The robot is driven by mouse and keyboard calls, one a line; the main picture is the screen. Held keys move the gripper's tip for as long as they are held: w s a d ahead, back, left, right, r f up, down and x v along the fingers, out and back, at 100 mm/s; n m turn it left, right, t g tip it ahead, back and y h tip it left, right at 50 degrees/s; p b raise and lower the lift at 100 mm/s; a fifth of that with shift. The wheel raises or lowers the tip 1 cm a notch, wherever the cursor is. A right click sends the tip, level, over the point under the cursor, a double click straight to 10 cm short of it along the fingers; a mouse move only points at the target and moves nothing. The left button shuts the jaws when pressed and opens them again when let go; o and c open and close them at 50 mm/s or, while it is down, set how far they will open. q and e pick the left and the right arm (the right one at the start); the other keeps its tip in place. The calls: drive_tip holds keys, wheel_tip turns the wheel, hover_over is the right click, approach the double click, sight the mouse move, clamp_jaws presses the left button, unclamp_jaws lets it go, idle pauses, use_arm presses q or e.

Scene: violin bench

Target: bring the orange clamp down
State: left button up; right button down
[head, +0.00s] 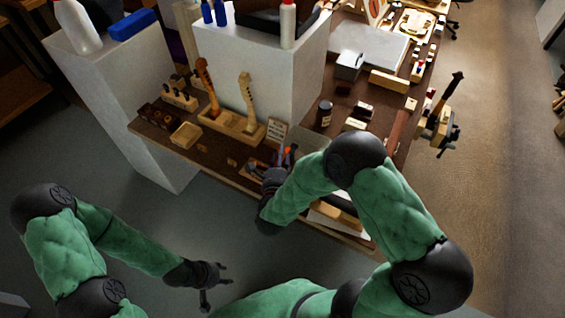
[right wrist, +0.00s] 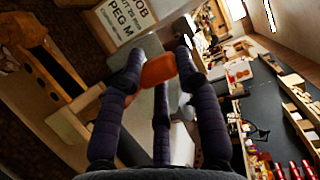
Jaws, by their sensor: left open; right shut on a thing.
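The orange clamp (right wrist: 158,70) shows in the right wrist view as an orange block between the fingertips of my right gripper (right wrist: 158,62). The fingers are shut on it, and they hide part of it. In the head view my right gripper (head: 276,173) is over the front part of the bench (head: 222,153). A small orange patch shows just beyond it, among other small items. I cannot tell how high the clamp is above the bench. My left gripper (head: 213,284) is open and empty, low in front of the bench and away from it.
A sign card (head: 277,131) stands near my right gripper, beside a wooden rack (head: 229,124) with two violin necks. A dark bottle (head: 324,113) and small blocks stand to the right. A tall white block (head: 258,75) rises behind. The floor (head: 60,150) at left is clear.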

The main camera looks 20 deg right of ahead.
drive_tip(key=shift+a+f+n+t+b, duration=0.4)
drive_tip(key=shift+f+t+b, duration=0.15)
drive_tip(key=shift+b, duration=0.85)
drive_tip(key=shift+s, duration=0.1)
drive_tip(key=c, duration=1)
unclamp_jaws()
drive_tip(key=shift+o, duration=1.2)
drive_tip(key=shift+a+f, duration=0.1)
drive_tip(key=shift+h, duration=0.3)
drive_tip(key=v, duration=1.1)
drive_tip(key=shift+s, duration=0.35)
drive_tip(key=shift+a, duration=0.15)
